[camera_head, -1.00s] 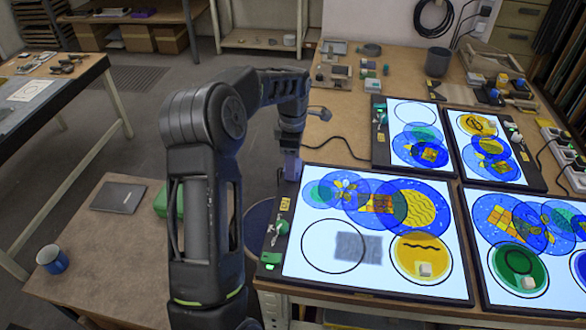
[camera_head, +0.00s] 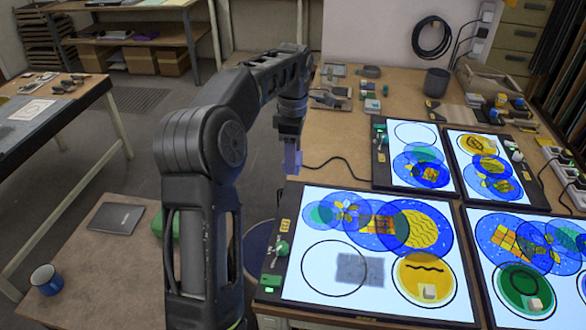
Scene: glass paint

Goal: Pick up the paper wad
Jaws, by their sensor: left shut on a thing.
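A small pale lump (camera_head: 429,292), which may be a paper wad, sits on the yellow disc of the near lit panel (camera_head: 325,197). A similar pale lump (camera_head: 535,304) sits on the green disc of the right-hand panel. My left gripper (camera_head: 291,164) points down near the table's left edge, above and behind the near panel, apart from both lumps. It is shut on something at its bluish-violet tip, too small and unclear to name. My right gripper is not in view.
Two more lit panels (camera_head: 405,133) (camera_head: 484,140) lie behind. Small containers and a dark cup (camera_head: 436,82) stand at the table's back. A blue mug (camera_head: 46,280) and dark notebook (camera_head: 115,218) are on the low left table. A cable (camera_head: 335,162) lies behind the near panel.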

